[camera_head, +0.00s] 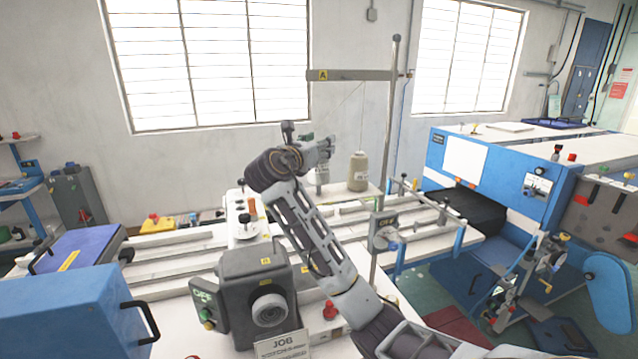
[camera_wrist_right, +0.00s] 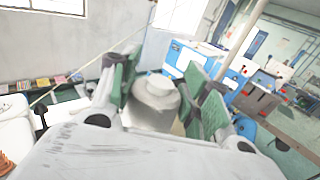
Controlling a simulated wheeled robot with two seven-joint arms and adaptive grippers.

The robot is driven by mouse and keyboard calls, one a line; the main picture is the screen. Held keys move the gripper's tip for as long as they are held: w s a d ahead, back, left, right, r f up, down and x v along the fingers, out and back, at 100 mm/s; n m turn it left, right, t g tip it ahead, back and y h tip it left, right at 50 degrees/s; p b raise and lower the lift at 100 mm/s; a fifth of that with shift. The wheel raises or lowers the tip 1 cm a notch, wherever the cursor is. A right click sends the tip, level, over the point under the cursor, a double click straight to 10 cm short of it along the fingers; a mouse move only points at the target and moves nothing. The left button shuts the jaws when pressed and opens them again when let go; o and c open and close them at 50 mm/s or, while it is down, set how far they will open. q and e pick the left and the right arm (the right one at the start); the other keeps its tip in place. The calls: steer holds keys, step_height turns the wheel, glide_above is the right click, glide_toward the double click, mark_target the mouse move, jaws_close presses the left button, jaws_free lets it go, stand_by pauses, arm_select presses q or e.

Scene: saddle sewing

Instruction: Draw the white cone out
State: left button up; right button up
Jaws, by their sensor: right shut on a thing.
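My right gripper (camera_head: 326,147) is at the back of the machine, near the thread stand. In the right wrist view its green-padded fingers (camera_wrist_right: 163,100) are closed on the sides of the pale white cone (camera_wrist_right: 156,98), whose top stands up between them. In the head view the gripper mostly hides this cone, and only a pale part (camera_head: 322,174) shows below the fingers. A beige cone (camera_head: 358,172) stands upright just right of the gripper, apart from it. My left gripper is not in view.
The thread stand's post (camera_head: 388,130) rises right of the beige cone, with its crossbar (camera_head: 350,75) above the gripper. A thin thread hangs from the bar. A grey motor box (camera_head: 258,285) and a JOB sign (camera_head: 283,345) are in front. A blue machine (camera_head: 490,170) is at right.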

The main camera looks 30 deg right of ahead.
steer(key=shift+r, duration=2.65)
stand_by(0.6)
steer(key=shift+r, duration=1.85)
